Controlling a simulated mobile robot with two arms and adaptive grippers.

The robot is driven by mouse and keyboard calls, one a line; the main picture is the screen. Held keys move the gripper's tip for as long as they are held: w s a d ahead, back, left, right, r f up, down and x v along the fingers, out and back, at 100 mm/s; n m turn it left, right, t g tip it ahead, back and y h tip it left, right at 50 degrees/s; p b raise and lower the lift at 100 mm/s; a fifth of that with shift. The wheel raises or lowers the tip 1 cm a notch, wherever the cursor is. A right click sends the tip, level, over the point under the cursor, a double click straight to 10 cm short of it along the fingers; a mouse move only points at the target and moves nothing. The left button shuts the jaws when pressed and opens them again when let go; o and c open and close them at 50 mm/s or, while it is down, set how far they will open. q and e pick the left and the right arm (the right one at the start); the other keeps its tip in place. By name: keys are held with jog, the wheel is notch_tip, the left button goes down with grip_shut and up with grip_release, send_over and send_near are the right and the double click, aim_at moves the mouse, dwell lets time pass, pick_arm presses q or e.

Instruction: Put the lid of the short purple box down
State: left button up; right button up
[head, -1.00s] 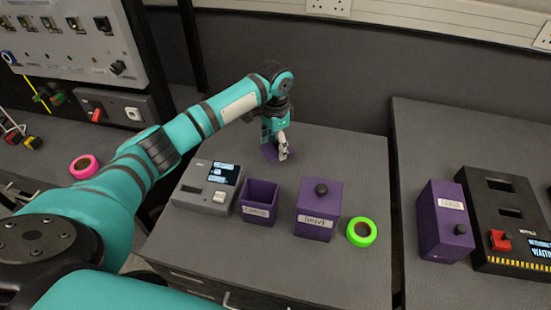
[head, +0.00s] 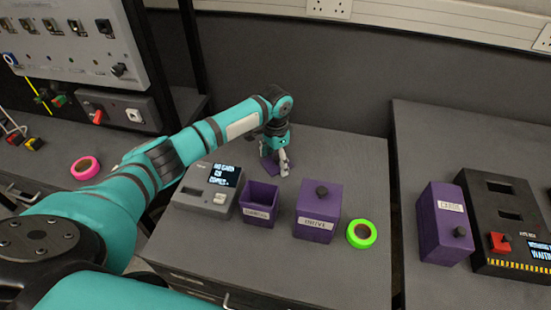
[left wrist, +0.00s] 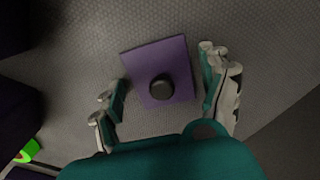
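The purple lid (left wrist: 184,64), a square plate with a black knob (left wrist: 161,87), lies flat on the grey worktop in the left wrist view. My left gripper (left wrist: 165,95) is over it with its fingers spread wide, one on each side of the knob and apart from it. In the head view the left gripper (head: 275,161) is behind the boxes, and a bit of the lid (head: 289,157) shows by its fingers. The short purple box (head: 260,212) stands open at the top in front of the gripper, with a white label. My right gripper is not in view.
A taller purple box (head: 317,216) with a black knob stands beside the short one. A green tape ring (head: 361,234) is to its right and a grey device with a screen (head: 208,192) to the left. Another purple box (head: 443,225) is across a gap. The worktop right of the gripper is clear.

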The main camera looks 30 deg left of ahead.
aim_at(276, 158)
pick_arm(q)
jog(key=shift+o, duration=0.3)
jog(key=shift+r, duration=0.1)
notch_tip(276, 158, up, 12)
jog(key=shift+b, duration=0.3)
jog(key=shift+r, duration=0.15)
